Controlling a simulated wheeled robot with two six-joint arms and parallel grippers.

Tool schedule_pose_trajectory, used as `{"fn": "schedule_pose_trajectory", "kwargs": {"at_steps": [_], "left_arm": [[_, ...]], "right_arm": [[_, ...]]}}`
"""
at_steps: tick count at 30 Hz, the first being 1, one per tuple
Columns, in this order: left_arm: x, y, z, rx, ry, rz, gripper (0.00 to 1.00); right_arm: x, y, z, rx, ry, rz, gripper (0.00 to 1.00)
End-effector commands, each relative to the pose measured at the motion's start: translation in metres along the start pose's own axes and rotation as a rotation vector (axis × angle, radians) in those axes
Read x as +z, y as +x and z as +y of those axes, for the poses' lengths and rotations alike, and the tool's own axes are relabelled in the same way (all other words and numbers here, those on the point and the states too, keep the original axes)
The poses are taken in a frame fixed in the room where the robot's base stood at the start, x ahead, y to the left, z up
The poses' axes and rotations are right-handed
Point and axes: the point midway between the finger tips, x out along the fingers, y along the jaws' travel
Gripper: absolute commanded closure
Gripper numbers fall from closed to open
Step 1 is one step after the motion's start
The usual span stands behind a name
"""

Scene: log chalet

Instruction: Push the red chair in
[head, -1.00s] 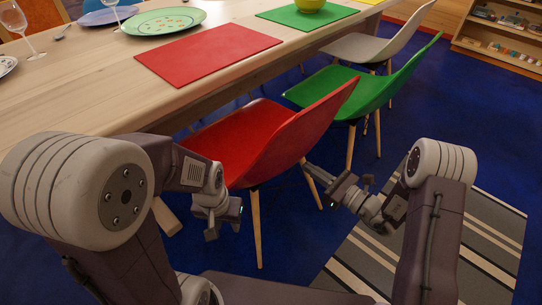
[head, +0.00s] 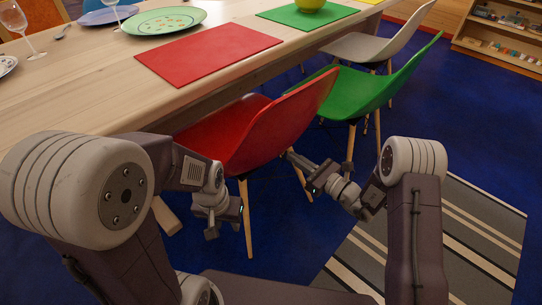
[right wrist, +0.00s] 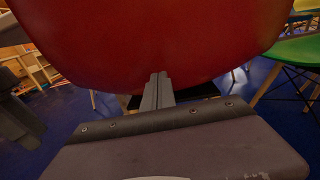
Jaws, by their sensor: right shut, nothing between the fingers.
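The red chair (head: 242,133) stands at the near side of the long wooden table (head: 110,95), its seat front under the table edge. Its backrest leans toward the right. My right gripper (head: 290,156) is shut and empty, close behind the lower part of the backrest. In the right wrist view the shut fingers (right wrist: 158,90) point at the red backrest (right wrist: 150,40) and overlap its lower edge; whether they touch is hard to tell. My left gripper (head: 212,228) hangs low beside the chair's left side, its fingers too small to read.
A green chair (head: 368,95) stands just beyond the red one, with a pale chair (head: 375,45) further back. A striped rug (head: 470,225) lies at right on blue carpet. A red placemat (head: 208,54) lies on the table.

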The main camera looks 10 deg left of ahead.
Motion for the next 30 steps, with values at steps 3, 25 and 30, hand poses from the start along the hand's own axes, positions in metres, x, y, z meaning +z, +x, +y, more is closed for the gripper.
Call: {"fn": "schedule_pose_trajectory", "kwargs": {"at_steps": [3, 25, 30], "left_arm": [[0.000, 0.001, 0.000, 0.000, 0.000, 0.000, 0.64], [-0.001, -0.005, 0.000, 0.000, 0.000, 0.000, 0.64], [-0.001, -0.008, 0.000, 0.000, 0.000, 0.000, 0.64]], "right_arm": [[0.000, 0.008, 0.001, 0.003, -0.002, -0.001, 1.00], [0.001, -0.005, -0.001, -0.003, 0.001, 0.001, 1.00], [0.001, -0.030, -0.002, -0.004, 0.002, 0.001, 1.00]]}}
